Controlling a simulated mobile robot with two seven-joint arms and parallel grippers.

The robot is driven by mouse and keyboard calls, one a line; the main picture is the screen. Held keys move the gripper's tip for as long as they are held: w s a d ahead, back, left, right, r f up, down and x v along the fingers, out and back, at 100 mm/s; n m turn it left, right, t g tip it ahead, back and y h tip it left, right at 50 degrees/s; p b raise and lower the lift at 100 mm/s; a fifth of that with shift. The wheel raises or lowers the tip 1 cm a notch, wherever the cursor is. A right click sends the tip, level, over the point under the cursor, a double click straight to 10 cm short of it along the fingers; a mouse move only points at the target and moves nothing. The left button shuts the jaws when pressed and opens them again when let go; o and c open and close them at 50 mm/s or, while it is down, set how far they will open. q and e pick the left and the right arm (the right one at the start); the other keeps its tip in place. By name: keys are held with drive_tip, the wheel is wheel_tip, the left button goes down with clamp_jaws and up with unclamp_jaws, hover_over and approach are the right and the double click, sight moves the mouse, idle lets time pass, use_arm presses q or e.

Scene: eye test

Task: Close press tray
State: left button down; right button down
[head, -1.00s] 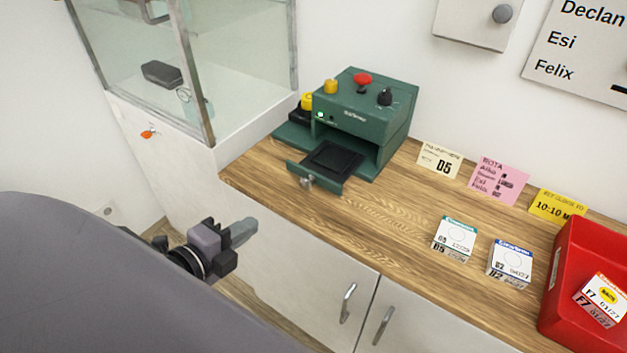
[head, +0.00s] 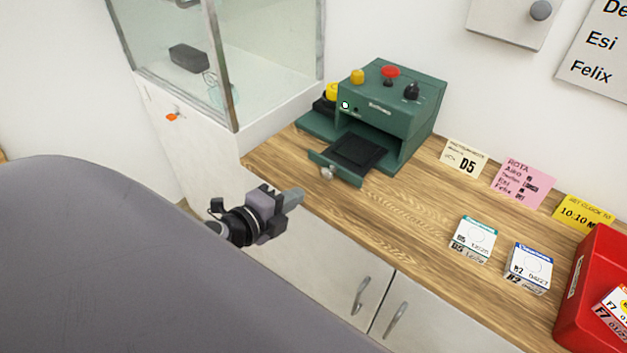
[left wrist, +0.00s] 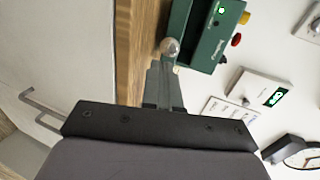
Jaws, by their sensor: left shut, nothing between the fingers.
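The green press (head: 395,105) stands at the back of the wooden counter. Its tray (head: 320,160) is pulled out at the front, with a dark plate in it and a round metal knob (head: 327,172) on its front panel. My left gripper (head: 297,195) is shut and empty, in front of the knob and a little apart from it in the head view. In the left wrist view the shut fingers (left wrist: 163,72) point at the knob (left wrist: 170,47); whether they touch it I cannot tell. My right gripper is not in view.
A glass cabinet (head: 228,65) stands left of the press. Small labelled boxes (head: 473,240) and a red bin (head: 590,300) are to the right. Paper cards (head: 522,183) lean along the wall.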

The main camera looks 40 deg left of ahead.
use_arm(q)
drive_tip(key=p, duration=0.1)
approach(344, 159)
drive_tip(key=shift+s+f, duration=0.65)
drive_tip(key=shift+s, duration=0.25)
drive_tip(key=shift+w, duration=0.1)
drive_tip(key=w, duration=0.7)
drive_tip(key=w+d, duration=0.1)
drive_tip(key=w, duration=0.3)
drive_tip(key=shift+w, duration=0.1)
drive_tip(key=shift+r, duration=0.2)
drive_tip(key=shift+w, duration=0.1)
drive_tip(key=shift+a, duration=0.1)
